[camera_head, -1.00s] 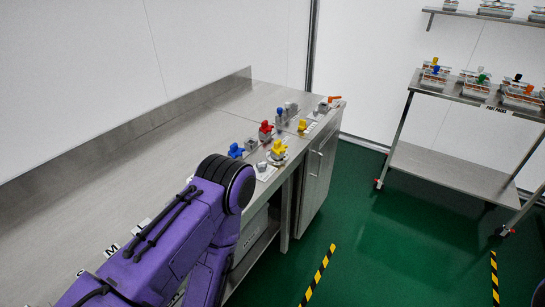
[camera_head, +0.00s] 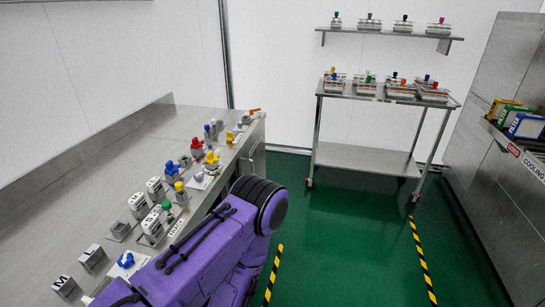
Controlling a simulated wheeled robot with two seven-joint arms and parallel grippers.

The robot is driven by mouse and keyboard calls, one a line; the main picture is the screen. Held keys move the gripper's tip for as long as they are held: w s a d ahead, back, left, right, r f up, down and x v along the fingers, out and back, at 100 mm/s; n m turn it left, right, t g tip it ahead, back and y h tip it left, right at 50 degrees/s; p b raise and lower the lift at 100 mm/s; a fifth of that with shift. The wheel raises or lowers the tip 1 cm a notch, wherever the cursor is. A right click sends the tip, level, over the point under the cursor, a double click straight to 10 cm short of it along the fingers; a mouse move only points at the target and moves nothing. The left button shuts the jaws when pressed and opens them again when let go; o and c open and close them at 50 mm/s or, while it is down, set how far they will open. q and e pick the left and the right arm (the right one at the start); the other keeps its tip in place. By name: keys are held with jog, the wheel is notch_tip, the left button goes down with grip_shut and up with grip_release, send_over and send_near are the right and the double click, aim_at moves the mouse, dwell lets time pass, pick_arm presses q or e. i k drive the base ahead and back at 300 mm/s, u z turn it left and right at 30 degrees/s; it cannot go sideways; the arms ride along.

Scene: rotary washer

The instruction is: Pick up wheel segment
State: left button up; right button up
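I cannot tell for certain which thing is the wheel segment. My purple arm fills the lower middle of the view, well short of the rack. Neither of my grippers shows, so their state is hidden.
A steel counter (camera_head: 90,165) at left holds colour-knobbed fittings and lettered blocks. The steel rack (camera_head: 362,160) stands at the back wall below the shelf (camera_head: 390,34). At right a steel unit (camera_head: 520,70) holds colourful boxes (camera_head: 522,122). The green floor (camera_head: 340,235) between is clear.

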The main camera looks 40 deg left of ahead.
aim_at(211, 158)
jog(key=z, duration=0.35)
jog(key=i, duration=1.05)
jog(key=u, duration=1.4)
